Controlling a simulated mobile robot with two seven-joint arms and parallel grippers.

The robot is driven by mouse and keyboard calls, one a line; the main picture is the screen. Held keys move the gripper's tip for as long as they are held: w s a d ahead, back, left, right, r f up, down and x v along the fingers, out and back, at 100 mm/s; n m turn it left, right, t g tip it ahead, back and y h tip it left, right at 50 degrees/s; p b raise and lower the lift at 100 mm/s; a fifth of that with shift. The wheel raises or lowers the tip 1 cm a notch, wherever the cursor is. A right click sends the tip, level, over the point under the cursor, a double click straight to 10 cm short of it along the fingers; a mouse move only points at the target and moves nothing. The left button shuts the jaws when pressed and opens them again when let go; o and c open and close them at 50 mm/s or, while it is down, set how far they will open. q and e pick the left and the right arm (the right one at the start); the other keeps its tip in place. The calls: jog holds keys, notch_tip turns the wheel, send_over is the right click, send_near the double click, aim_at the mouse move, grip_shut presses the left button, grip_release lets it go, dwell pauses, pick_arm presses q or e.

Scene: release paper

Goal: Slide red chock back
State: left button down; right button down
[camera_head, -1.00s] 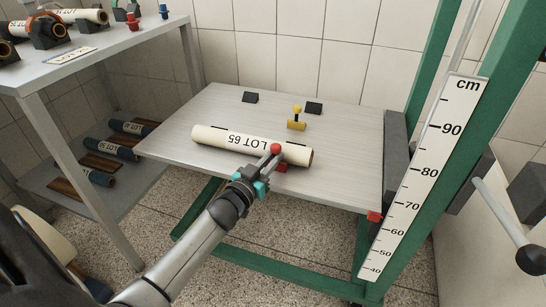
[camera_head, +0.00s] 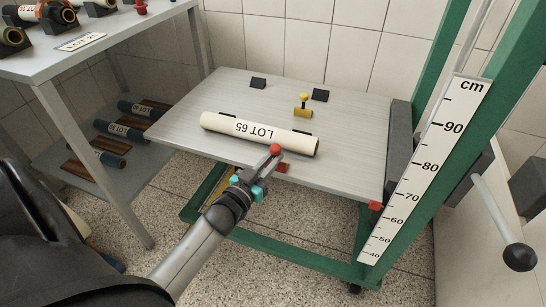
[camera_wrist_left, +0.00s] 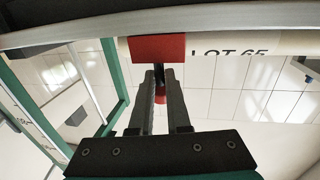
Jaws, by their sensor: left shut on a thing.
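The red chock (camera_head: 283,168) sits at the front edge of the grey tabletop (camera_head: 350,172), with a red knob (camera_head: 275,150) on its stem. My left gripper (camera_head: 272,158) reaches in from the front and is shut on the chock's stem. In the left wrist view the fingers (camera_wrist_left: 160,90) close around the stem, between the red block (camera_wrist_left: 157,47) and the red knob (camera_wrist_left: 168,103). The cream roll (camera_head: 258,134) marked LOT 65 lies behind the chock, with a small gap visible between them. My right gripper is not in view.
A yellow chock (camera_head: 303,106) with a knob and two dark blocks (camera_head: 258,82) (camera_head: 320,95) stand behind the roll. A green post with a cm scale (camera_head: 425,165) rises at the right. A shelf table (camera_head: 95,50) with rolls stands left. A red marker (camera_head: 375,206) is at the front right corner.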

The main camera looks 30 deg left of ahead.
pick_arm(q)
jog(key=shift+s+d+f, duration=0.1)
jog(key=shift+s+d, duration=0.05)
jog(key=c, duration=1.1)
grip_release()
jog(key=shift+s, duration=0.15)
jog(key=shift+o, duration=1)
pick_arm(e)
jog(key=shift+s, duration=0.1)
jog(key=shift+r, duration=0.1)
pick_arm(q)
jog(key=s+p, duration=0.4)
jog(key=s, duration=1.1)
jog(key=shift+d+p, duration=0.25)
jog(key=shift+p, duration=0.05)
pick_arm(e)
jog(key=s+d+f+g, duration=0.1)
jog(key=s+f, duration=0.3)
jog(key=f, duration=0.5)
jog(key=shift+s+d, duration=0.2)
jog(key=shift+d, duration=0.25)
